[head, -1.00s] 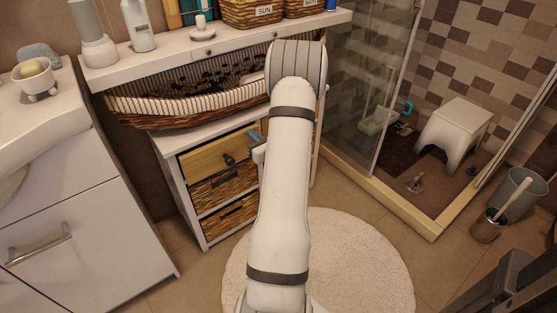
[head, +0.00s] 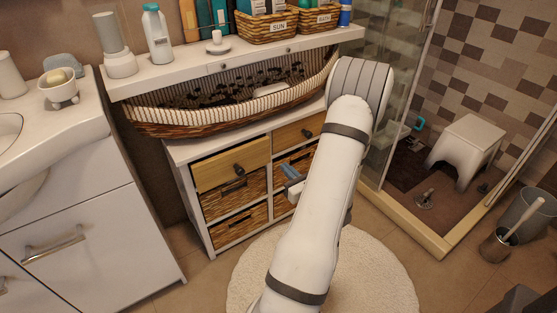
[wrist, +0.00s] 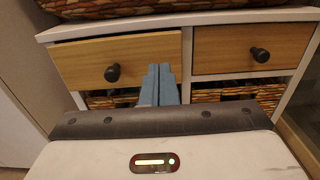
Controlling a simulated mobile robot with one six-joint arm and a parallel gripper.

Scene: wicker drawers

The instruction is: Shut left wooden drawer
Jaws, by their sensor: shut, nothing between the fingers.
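The left wooden drawer (head: 232,166) is the upper left one in the white cabinet, with a dark round knob (head: 239,170). It stands out a little from the cabinet front. In the wrist view the drawer (wrist: 85,62) sits forward of the right drawer, with its knob (wrist: 112,73) left of my fingers. My gripper (head: 290,178) is shut and empty, with blue fingers. It is right of the drawer and a little lower in the head view. In the wrist view my gripper (wrist: 158,75) overlaps the drawer's lower right part; I cannot tell whether it touches.
The right wooden drawer (wrist: 245,50) looks flush. Wicker drawers (head: 240,222) fill the lower cabinet. A large wicker basket (head: 200,118) rests on top, below a white shelf (head: 150,80). A white vanity (head: 90,220) stands left. A round rug (head: 385,275) lies on the floor.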

